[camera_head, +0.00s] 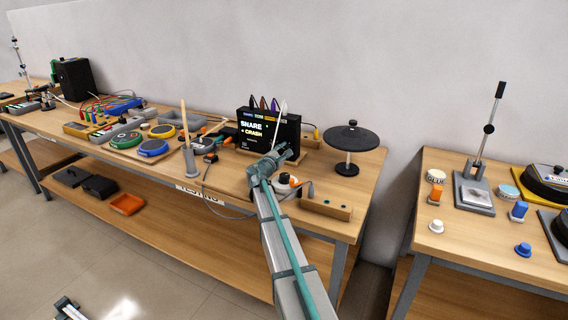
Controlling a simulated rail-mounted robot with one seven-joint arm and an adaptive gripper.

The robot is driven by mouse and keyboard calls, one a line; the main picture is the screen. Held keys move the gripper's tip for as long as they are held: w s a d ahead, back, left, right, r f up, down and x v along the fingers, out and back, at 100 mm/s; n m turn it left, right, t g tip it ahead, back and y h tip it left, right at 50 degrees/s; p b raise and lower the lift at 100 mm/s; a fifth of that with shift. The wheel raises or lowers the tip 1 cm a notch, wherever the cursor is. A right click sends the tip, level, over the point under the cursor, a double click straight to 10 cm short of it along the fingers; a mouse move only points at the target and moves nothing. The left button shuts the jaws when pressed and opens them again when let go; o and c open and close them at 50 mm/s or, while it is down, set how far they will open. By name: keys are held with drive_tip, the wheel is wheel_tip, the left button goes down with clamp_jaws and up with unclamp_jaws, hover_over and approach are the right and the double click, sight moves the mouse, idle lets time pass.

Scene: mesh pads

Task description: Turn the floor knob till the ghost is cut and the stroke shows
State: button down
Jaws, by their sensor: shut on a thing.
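A black module (283,133) stands at the back of the long wooden bench, its lit screen (252,128) reading SNARE and CRASH. My gripper (281,153) is in front of the module, over the bench. It appears shut on a thin pale stick (279,118), which rises nearly upright from it across the module's face. The fingertips are small and their grip is not clear. I cannot make out the floor knob; my gripper and the stick cover part of the module's front.
A wooden stick (184,122) stands in a grey holder (190,160). A black cymbal pad (350,138) stands right of the module. A white and orange item (287,181) lies close beside my arm.

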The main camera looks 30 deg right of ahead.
drive_tip(key=m+b, duration=0.2)
drive_tip(key=b, duration=0.1)
drive_tip(key=m+b, duration=0.2)
drive_tip(key=b, duration=0.1)
drive_tip(key=shift+f+m+b, duration=0.3)
drive_tip(key=shift+f+b, duration=0.05)
drive_tip(key=shift+b, duration=0.05)
drive_tip(key=m+b, duration=0.3)
drive_tip(key=b, duration=0.1)
drive_tip(key=shift+r, duration=0.3)
drive_tip(key=c, duration=0.9)
unclamp_jaws()
